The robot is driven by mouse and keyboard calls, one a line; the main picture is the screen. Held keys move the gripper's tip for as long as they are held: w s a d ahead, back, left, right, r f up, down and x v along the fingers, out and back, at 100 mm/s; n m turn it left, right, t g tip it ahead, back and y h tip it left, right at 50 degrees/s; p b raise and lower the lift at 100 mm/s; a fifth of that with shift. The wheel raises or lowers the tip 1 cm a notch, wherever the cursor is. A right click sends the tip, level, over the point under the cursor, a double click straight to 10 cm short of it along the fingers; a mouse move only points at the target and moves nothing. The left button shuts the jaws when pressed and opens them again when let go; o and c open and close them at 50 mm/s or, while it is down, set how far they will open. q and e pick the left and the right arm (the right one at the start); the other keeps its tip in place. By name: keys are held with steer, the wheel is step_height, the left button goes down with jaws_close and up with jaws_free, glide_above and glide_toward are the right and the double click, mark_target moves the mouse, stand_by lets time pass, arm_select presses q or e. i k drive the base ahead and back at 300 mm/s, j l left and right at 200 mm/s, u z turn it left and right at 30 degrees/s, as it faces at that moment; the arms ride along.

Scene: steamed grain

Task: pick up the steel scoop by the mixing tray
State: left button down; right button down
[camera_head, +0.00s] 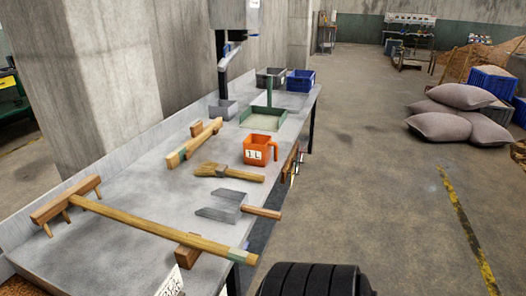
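The steel scoop (221,207) lies on the near part of the workbench, its grey metal pan to the left. Its wooden handle (262,212) points right and reaches the bench's right edge. A shallow green-rimmed tray (246,123), which looks like the mixing tray, sits farther back on the bench. Neither of my grippers is in view.
A long wooden rake (150,228) lies across the near bench, left of and in front of the scoop. A wooden tool (194,143) lies behind the brush. Grey and blue bins (300,80) stand at the far end. Open floor lies to the right, with stacked sacks (460,115) beyond.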

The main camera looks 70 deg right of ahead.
mark_target(225, 205)
steer(key=z, duration=1.95)
steer(key=l+u, duration=0.15)
steer(key=u, duration=0.25)
steer(key=l+u, duration=0.2)
steer(key=u, duration=0.25)
steer(key=l+u, duration=0.15)
steer(key=u, duration=0.25)
steer(key=l+u, duration=0.2)
steer(key=u, duration=0.25)
